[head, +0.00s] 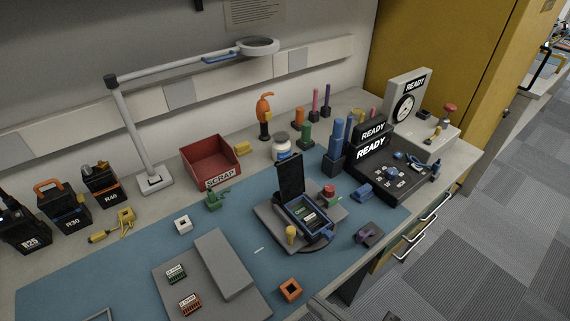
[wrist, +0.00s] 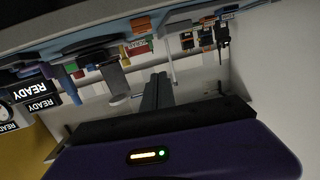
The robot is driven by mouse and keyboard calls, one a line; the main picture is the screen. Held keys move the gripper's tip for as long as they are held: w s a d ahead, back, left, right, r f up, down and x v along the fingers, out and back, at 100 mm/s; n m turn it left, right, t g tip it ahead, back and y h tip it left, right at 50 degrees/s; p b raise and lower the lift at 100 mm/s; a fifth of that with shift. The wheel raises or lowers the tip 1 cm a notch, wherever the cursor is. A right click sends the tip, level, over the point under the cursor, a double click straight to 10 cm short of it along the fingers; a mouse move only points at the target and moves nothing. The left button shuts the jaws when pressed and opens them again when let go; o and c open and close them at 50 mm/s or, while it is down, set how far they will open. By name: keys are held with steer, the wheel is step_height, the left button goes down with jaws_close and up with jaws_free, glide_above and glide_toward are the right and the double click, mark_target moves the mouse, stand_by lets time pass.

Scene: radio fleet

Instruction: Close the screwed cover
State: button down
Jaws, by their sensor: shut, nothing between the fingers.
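A blue open box (head: 307,214) sits on a grey fixture plate (head: 268,222) on the blue mat, with small parts inside. Its black cover (head: 290,177) stands upright at the box's back edge, so the box is open. A yellow knob (head: 291,233) stands at the front left of the box and a red knob (head: 328,191) at its right. My gripper is outside the head view. In the wrist view its dark fingers (wrist: 157,90) are together and empty, beyond the purple gripper body.
A lamp (head: 127,125) and a red scrap bin (head: 210,160) stand behind the mat. A black READY unit (head: 385,170) is at the right. A grey stepped block (head: 222,264) lies at the front left. A purple-grey part (head: 368,236) lies near the front edge.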

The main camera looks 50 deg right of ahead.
steer(key=w+d+r+n+t+y, duration=0.15)
steer(key=w+d+r, duration=0.25)
steer(key=w+r, duration=0.75)
steer(key=w+d+r+t+y, duration=0.1)
steer(key=w+d+r+y, duration=0.15)
steer(key=w+r, duration=0.95)
steer(key=w+d+r+t+y, duration=0.15)
steer(key=w+d+r, duration=0.35)
steer(key=w+r, duration=0.7)
steer(key=m+g+h+b, duration=0.15)
steer(key=g+h, duration=0.25)
steer(key=g, duration=1.2)
glide_above(287, 176)
steer(key=w+d, duration=0.3)
steer(key=w, duration=0.1)
step_height(287, 176, down, 19)
step_height(287, 176, down, 10)
steer(key=shift+a+r+m, duration=0.15)
steer(key=shift+a+m, duration=0.1)
steer(key=shift+m, duration=0.15)
